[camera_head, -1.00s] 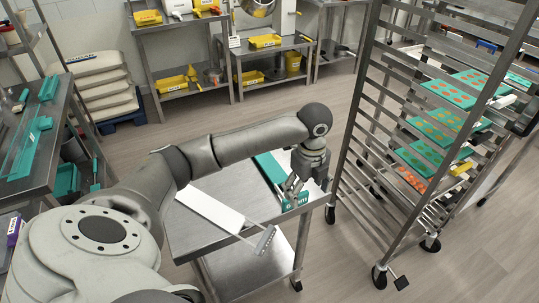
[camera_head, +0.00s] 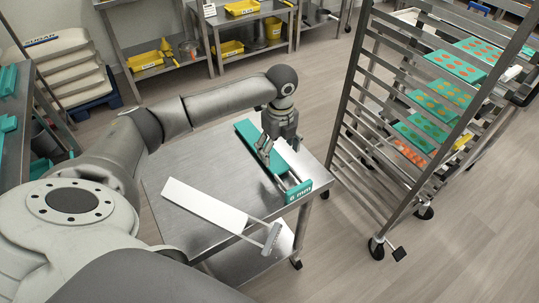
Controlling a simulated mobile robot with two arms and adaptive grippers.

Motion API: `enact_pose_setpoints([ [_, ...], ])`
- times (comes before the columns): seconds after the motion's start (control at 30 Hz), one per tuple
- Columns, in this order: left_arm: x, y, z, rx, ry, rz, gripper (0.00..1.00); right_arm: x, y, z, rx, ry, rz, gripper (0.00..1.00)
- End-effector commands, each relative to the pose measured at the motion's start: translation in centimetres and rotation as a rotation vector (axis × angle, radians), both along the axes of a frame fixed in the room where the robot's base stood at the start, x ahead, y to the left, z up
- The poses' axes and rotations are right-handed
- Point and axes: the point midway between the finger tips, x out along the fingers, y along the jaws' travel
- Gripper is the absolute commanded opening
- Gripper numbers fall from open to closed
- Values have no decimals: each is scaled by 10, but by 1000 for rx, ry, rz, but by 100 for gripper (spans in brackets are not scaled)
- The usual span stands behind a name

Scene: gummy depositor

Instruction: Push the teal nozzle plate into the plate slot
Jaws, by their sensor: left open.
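The teal nozzle plate (camera_head: 248,134) lies on the steel cart top, long and narrow, running from back left to front right. Its front end block (camera_head: 299,191) reads "8 mm" and sits at the cart's right edge. My left gripper (camera_head: 266,157) points down over the plate's middle part, open, with its fingers hiding some of it. I cannot tell whether they touch the plate. I cannot make out a plate slot for certain. My right gripper is not in view.
A white plate with a grey handle (camera_head: 204,206) lies on the cart (camera_head: 182,236) left of the teal plate, its handle overhanging the front edge. A tall tray rack (camera_head: 351,128) with teal trays stands close on the right. Shelves with yellow bins (camera_head: 147,61) stand behind.

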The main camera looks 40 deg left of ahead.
Motion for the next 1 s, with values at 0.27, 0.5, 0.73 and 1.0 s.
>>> enact_pose_setpoints([
  [0.27, -6, 1, -37, 0, 3, 0, 77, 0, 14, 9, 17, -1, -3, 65],
  [0.5, -5, 1, -52, 1, -1, 0, 77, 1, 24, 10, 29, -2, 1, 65],
  [0.73, -5, 1, -52, 1, -1, 0, 66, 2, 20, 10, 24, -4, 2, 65],
  [1.0, -5, 1, -51, 1, -1, 0, 32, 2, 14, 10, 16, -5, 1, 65],
])
